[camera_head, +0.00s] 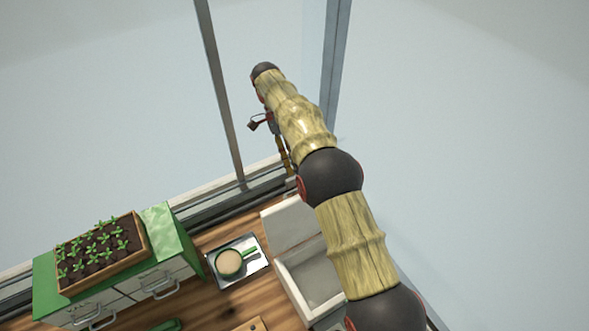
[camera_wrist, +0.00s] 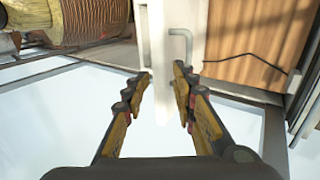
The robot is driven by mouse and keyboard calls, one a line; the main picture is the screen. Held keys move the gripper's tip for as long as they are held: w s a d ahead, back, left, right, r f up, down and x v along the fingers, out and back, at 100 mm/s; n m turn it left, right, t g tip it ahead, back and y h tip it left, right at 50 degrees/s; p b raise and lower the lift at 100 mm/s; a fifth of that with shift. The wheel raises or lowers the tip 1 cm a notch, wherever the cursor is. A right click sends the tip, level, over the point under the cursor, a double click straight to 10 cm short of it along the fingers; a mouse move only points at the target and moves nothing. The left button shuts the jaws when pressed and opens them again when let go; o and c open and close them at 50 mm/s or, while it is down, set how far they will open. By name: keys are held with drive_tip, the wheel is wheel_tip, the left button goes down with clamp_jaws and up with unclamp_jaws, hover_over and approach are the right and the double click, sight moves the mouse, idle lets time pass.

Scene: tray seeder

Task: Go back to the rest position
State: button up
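My gripper (camera_wrist: 160,80) shows in the wrist view with its two yellow and black fingers apart and nothing between them. Behind the gap stands a white panel with a grey handle (camera_wrist: 181,42). In the head view my arm reaches up from the lower right, and my gripper (camera_head: 284,155) hangs near its far end, small and partly hidden by the arm. It is beyond the bench, close to the window frame, apart from the tray and pan.
A seedling tray (camera_head: 148,250) stands on a green-topped cabinet (camera_head: 172,237) at the left. A green pan (camera_head: 229,263) with pale contents rests on a metal tray (camera_head: 262,268). A white open box or basin (camera_head: 290,225) is to its right. Window posts (camera_head: 220,90) rise behind.

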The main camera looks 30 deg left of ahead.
idle(0.4)
drive_tip(key=w+d+r+n+t+y+b, duration=0.1)
drive_tip(key=w+d+r+b, duration=0.1)
drive_tip(key=d+r+b, duration=0.3)
drive_tip(key=w+d+r+n+y+b, duration=0.1)
drive_tip(key=w+d+y+b, duration=0.15)
drive_tip(key=d, duration=0.55)
drive_tip(key=s+d+n+t+y+b, duration=0.1)
drive_tip(key=s+d+b, duration=0.25)
drive_tip(key=d, duration=0.35)
drive_tip(key=s+d+t+y+b, duration=0.1)
drive_tip(key=s+d+b, duration=0.1)
drive_tip(key=d+b, duration=0.35)
drive_tip(key=s+d+f+n+t+b, duration=0.1)
drive_tip(key=s+d+f+t+b, duration=0.15)
drive_tip(key=s+d, duration=0.35)
drive_tip(key=s+d+f+n+t+b, duration=0.1)
drive_tip(key=s+d+f+b, duration=0.2)
drive_tip(key=d, duration=0.4)
drive_tip(key=s+d+f+n+t+b, duration=0.1)
drive_tip(key=s+d+f+t+b, duration=0.2)
drive_tip(key=s+d+f+b, duration=0.4)
drive_tip(key=s+f, duration=0.4)
drive_tip(key=f, duration=0.1)
drive_tip(key=shift+s+d+n, duration=0.3)
drive_tip(key=shift+s+n, duration=0.1)
